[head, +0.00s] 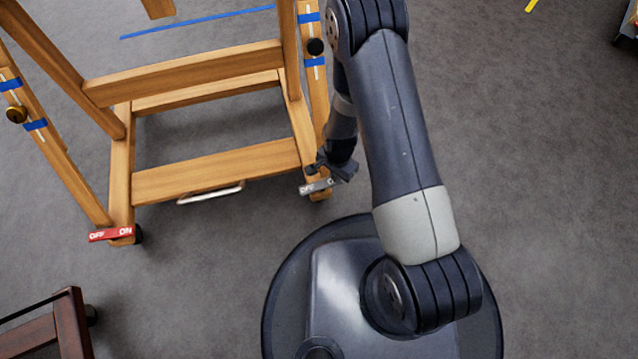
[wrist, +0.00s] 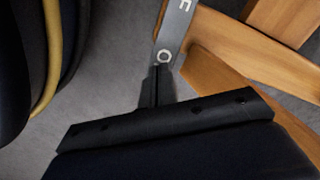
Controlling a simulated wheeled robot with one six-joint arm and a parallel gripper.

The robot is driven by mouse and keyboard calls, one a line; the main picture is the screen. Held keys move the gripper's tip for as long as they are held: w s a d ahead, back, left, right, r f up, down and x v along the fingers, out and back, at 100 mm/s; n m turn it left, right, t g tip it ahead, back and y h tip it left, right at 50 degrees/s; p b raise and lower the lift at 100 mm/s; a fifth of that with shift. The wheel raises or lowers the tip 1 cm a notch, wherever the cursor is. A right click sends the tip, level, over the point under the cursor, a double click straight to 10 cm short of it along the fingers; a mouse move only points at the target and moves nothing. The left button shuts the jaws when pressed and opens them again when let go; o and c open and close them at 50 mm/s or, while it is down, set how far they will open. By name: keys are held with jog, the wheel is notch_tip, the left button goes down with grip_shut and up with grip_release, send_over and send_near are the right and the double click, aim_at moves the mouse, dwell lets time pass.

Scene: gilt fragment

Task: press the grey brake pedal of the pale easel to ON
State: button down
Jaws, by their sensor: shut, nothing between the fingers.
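The pale easel (head: 215,172) is a light wooden frame at the left of the head view; part of its wood (wrist: 235,45) shows at the right of the wrist view. Its grey brake pedal (head: 313,188) is at the foot of the right leg, with OFF readable on its left end. My gripper (head: 318,169) is at the pedal's right end and hides the lettering there. In the wrist view the pedal (wrist: 176,30) shows an O right by the shut, empty fingertips (wrist: 159,69). I cannot tell whether they touch it.
A red pedal (head: 110,235) marked OFF and ON is at the easel's left foot. A metal bar (head: 211,193) is along the front crosspiece. A dark wooden frame (head: 72,325) stands at the lower left.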

jog(key=shift+f+b, duration=0.65)
jog(key=shift+f, duration=0.15)
jog(key=shift+r, duration=0.15)
jog(key=shift+r+p, duration=2.4)
jog(key=shift+r, duration=1.05)
jog(key=shift+f, duration=0.1)
notch_tip(320, 180, down, 7)
jog(key=b, duration=0.4)
jog(key=shift+b, duration=0.4)
jog(key=shift+r, duration=0.25)
notch_tip(320, 180, up, 9)
jog(key=p, duration=0.7)
